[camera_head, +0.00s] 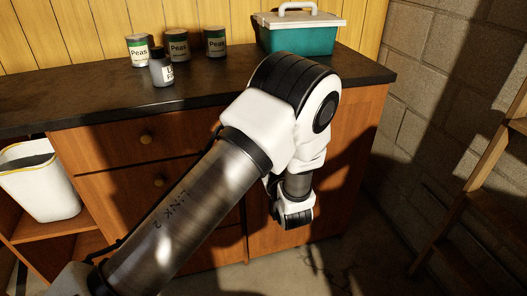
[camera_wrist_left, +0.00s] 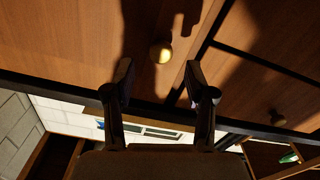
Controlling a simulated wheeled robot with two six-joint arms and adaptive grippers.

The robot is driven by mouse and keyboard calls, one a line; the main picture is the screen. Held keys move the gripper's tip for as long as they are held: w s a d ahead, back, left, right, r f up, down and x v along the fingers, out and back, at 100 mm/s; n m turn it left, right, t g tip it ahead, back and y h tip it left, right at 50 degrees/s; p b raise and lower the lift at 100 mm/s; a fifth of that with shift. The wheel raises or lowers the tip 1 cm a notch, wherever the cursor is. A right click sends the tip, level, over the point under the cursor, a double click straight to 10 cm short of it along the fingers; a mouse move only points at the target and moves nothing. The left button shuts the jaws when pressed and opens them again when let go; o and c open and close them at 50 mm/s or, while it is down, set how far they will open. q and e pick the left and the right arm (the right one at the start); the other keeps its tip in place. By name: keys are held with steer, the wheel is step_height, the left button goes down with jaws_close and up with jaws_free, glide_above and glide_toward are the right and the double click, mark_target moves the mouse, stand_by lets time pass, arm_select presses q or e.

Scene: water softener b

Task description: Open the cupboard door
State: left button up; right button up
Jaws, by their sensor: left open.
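The cupboard door (camera_head: 348,150) is the wooden front panel under the right part of the counter in the head view. It looks shut, and my left arm hides much of it. In the left wrist view, the door panel (camera_wrist_left: 70,45) fills the upper left, with a round brass knob (camera_wrist_left: 161,52). My left gripper (camera_wrist_left: 160,75) is open and empty. The knob appears between and just beyond its two fingertips, with no clear contact. In the head view, my left arm hides the fingers and the door knob. My right gripper is in neither view.
Wooden drawers (camera_head: 115,150) with brass knobs are left of the door. A white bin (camera_head: 40,185) is left; a wooden ladder (camera_head: 480,170) is right.

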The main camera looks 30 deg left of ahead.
arm_select(q)
steer(key=x, duration=0.5)
steer(key=shift+w+a+f+b, duration=0.1)
steer(key=shift+w+a+b, duration=0.15)
steer(key=shift+a+b, duration=0.1)
steer(key=shift+c, duration=0.3)
jaws_close()
steer(key=shift+d, duration=0.15)
